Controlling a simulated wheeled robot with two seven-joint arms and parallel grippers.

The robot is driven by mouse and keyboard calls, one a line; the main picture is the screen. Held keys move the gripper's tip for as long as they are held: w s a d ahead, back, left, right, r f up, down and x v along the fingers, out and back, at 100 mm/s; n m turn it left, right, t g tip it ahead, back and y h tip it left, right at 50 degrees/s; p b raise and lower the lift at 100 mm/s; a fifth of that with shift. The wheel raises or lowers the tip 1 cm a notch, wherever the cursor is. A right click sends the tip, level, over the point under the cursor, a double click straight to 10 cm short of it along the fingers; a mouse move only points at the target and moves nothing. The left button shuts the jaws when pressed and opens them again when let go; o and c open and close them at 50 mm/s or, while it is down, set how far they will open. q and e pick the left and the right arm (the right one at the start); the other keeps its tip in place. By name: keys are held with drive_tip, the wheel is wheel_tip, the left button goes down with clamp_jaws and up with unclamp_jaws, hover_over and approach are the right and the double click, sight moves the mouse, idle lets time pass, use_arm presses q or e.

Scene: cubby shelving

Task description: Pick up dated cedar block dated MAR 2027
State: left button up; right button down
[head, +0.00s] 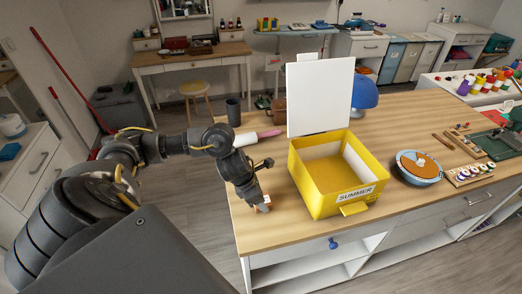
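My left gripper (258,204) points down at the front left corner of the wooden tabletop, left of the yellow box. A small pale, greyish-white piece with a bit of reddish brown shows at its tips. It is too small to tell whether this is a cedar block or part of the gripper, and no date can be read. I cannot tell whether the fingers are open or shut. No block with a readable MAR 2027 label shows. My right gripper is not in view.
The yellow box (306,193) labelled SUMMER stands with its white lid (320,95) raised. A blue bowl (420,178) is right of it. The tabletop (285,226) is clear before the box.

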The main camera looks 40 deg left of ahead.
use_arm(q)
drive_tip(key=shift+r, duration=0.6)
drive_tip(key=v, duration=0.2)
drive_tip(key=shift+d+r, duration=0.25)
drive_tip(key=shift+r, duration=0.1)
drive_tip(key=s+d+r+p, duration=0.1)
drive_tip(key=s+r+p, duration=0.8)
drive_tip(key=s+p, duration=0.2)
drive_tip(key=shift+s+d, duration=0.2)
drive_tip(key=shift+s, duration=0.9)
